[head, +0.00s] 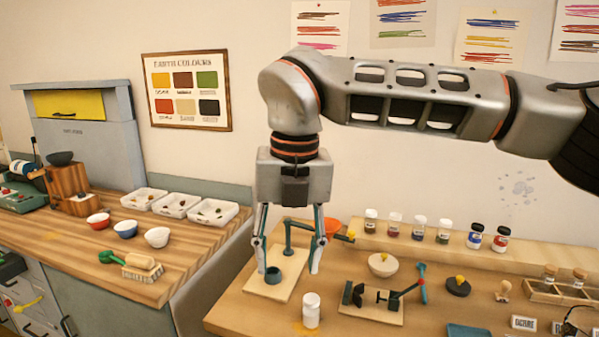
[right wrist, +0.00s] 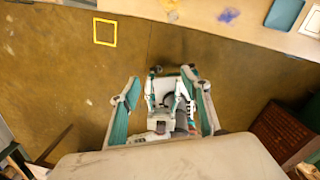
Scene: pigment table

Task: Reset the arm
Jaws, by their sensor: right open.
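My right arm (head: 420,98) reaches in from the right in the head view, bent at the elbow, with its right gripper (head: 289,271) pointing down. Its two fingers are spread apart with nothing held between them. In the head view the fingers overlap a wooden board with a teal stand (head: 300,232) and a small dark teal cup (head: 273,275). In the right wrist view the open right gripper (right wrist: 162,77) hangs over brown floor (right wrist: 60,65), short of the table edge at the top. My left gripper does not show in the head view.
A white jar (head: 311,311), a board with a black clamp (head: 372,303) and a cream bowl (head: 383,265) stand on the right table. Several pigment jars line its back. The left bench holds white trays (head: 174,205), small bowls and a brush (head: 142,267).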

